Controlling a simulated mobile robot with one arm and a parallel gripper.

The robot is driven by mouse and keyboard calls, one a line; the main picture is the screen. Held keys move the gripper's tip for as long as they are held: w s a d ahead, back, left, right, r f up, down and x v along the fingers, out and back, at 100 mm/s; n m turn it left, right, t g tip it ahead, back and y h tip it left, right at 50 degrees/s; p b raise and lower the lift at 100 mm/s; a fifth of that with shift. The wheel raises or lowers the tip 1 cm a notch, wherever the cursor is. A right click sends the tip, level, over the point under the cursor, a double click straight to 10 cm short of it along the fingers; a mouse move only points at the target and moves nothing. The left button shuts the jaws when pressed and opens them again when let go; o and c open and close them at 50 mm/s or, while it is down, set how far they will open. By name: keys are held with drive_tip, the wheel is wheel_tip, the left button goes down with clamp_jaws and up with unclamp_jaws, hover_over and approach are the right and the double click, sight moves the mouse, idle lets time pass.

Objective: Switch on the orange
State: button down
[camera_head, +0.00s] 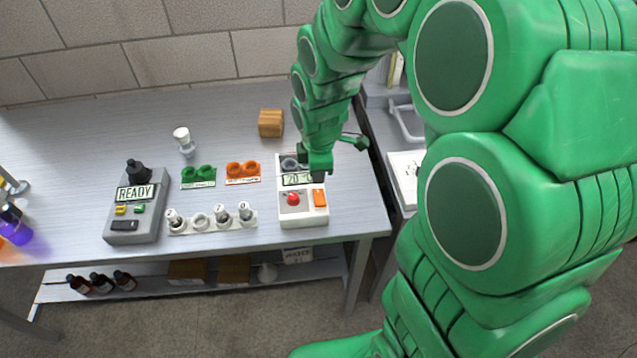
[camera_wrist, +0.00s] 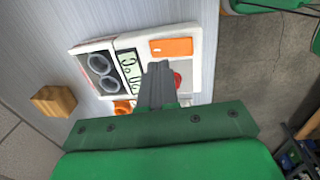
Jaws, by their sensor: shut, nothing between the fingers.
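A white device (camera_head: 288,219) stands near the table's right front corner and also shows in the wrist view (camera_wrist: 196,88). It carries an orange rectangular switch (camera_head: 319,198), seen in the wrist view (camera_wrist: 172,47) with a small pale mark at one end. Beside the switch is a red knob (camera_head: 293,198), partly hidden by my fingers in the wrist view (camera_wrist: 177,79). A display (camera_head: 297,179) lies behind them. My gripper (camera_head: 319,178) is shut and empty, over the device at its display end. I cannot tell whether its tips touch anything.
A wooden block (camera_head: 270,123) stands behind the device. Left are an orange two-ring holder (camera_head: 243,171), a green holder (camera_head: 199,177), a white rack (camera_head: 212,228) and a grey device (camera_head: 135,232) reading READY. The table's right edge is close to the white device.

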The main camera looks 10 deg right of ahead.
wheel_tip(320, 180, up, 10)
drive_tip(key=w, duration=0.1)
drive_tip(key=shift+w+f, duration=0.25)
drive_tip(key=shift+w, duration=0.05)
drive_tip(key=shift+s, duration=0.1)
drive_tip(key=s+d+r+m+g, duration=0.1)
drive_tip(key=s+d+m, duration=0.1)
drive_tip(key=s+m, duration=0.4)
drive_tip(key=s+d+r+m+g, duration=0.1)
drive_tip(key=s+d+m, duration=0.2)
drive_tip(key=s, duration=1)
drive_tip(key=s+d+r+m, duration=0.2)
drive_tip(key=s+d+m, duration=0.1)
drive_tip(key=s+m, duration=0.6)
drive_tip(key=shift+s+g, duration=0.4)
drive_tip(key=shift+s, duration=0.35)
drive_tip(key=c, duration=1.8)
unclamp_jaws()
